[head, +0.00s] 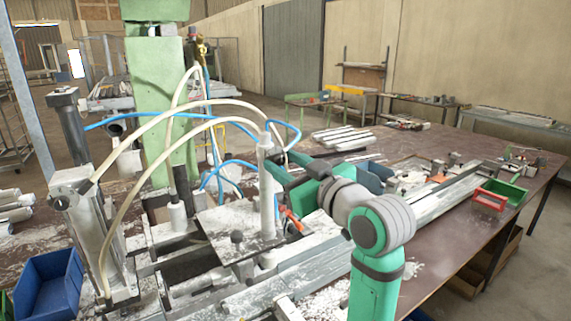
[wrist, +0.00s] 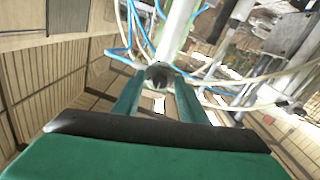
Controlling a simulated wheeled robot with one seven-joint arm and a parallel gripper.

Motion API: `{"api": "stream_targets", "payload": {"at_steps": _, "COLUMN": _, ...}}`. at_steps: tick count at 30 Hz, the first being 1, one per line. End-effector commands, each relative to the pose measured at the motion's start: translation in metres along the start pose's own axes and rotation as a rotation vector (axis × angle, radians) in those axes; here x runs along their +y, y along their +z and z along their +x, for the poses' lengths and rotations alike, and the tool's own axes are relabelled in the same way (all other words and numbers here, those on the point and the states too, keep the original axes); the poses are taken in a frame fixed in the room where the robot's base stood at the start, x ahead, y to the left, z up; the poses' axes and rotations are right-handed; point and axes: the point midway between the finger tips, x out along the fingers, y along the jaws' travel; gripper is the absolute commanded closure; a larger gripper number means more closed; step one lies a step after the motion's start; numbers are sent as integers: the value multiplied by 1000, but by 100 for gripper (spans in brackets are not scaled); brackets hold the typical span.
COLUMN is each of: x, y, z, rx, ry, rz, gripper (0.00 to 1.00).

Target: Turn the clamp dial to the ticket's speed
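My gripper (head: 275,172) reaches in from the right to the pale upright post (head: 266,190) on the clamp bench. In the wrist view its two green fingers (wrist: 158,84) stand apart. A dark round knob (wrist: 158,73), which may be the clamp dial, lies between or just past their tips, in front of the pale post (wrist: 178,28). I cannot tell whether the fingers touch it. No dial marks or ticket can be read in either view.
Cream hoses (head: 205,104) and blue hoses (head: 225,121) loop around the post. A green machine column (head: 160,75) stands behind. A blue bin (head: 48,285) is at the front left. Green and red bins (head: 500,192) sit on the brown table (head: 440,262), bare at the right front.

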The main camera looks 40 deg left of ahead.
Motion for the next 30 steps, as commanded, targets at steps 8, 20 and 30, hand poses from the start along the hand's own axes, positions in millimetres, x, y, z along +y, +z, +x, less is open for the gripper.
{"api": "stream_targets", "payload": {"at_steps": 8, "x": 0, "y": 0, "z": 1, "rx": 0, "ry": 0, "rz": 0, "gripper": 64}}
{"api": "stream_targets", "payload": {"at_steps": 20, "x": 0, "y": 0, "z": 0, "rx": -1, "ry": 1, "rz": -9, "gripper": 100}}
{"api": "stream_targets", "payload": {"at_steps": 30, "x": 1, "y": 0, "z": 0, "rx": -2, "ry": 1, "rz": -161, "gripper": 100}}
